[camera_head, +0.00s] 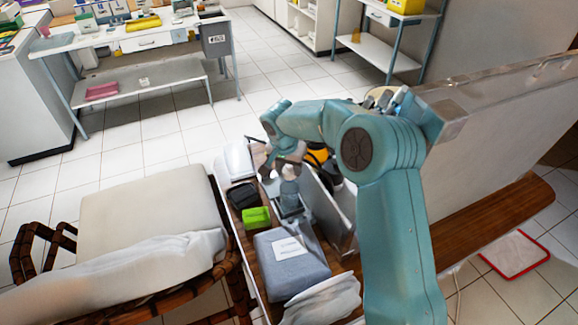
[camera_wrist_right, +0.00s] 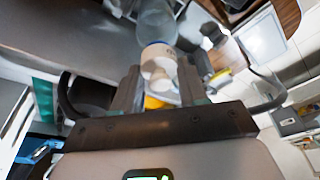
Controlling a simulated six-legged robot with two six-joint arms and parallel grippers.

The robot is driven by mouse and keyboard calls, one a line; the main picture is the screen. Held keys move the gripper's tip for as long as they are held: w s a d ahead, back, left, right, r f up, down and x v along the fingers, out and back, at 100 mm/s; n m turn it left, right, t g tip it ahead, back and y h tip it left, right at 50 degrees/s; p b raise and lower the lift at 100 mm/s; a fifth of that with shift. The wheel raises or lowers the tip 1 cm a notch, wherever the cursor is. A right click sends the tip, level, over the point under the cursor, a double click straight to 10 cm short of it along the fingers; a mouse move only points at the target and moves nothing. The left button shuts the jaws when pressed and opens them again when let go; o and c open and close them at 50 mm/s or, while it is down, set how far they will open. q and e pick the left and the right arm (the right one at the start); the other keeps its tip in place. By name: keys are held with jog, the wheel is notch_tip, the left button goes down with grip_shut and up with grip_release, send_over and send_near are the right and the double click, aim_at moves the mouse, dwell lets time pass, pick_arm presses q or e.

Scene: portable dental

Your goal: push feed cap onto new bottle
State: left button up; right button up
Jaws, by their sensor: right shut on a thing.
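My right gripper (camera_wrist_right: 158,82) is shut on a white feed cap (camera_wrist_right: 158,62) with a blue rim, seen between the two fingers in the right wrist view. A clear bottle (camera_wrist_right: 157,20) is right at the cap's far end. The cap and bottle look in line, but I cannot tell whether the cap is seated. In the head view the bottle (camera_head: 289,192) stands upright on the cluttered cart, just below my right gripper (camera_head: 287,168). The cap is not clear there, as the gripper and arm hide it. My left gripper is in neither view.
A green box (camera_head: 256,217), a black case (camera_head: 242,195) and a blue-grey folded cloth pack (camera_head: 285,268) with a white label lie close by on the cart. A grey upright panel (camera_head: 326,207) borders the bottle's right side. A padded chair (camera_head: 150,225) stands to the left.

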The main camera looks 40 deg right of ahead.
jog(key=shift+f+b, duration=0.6)
jog(key=shift+f, duration=0.05)
dwell(0.8)
jog(key=o, duration=1.1)
jog(key=shift+r, duration=0.1)
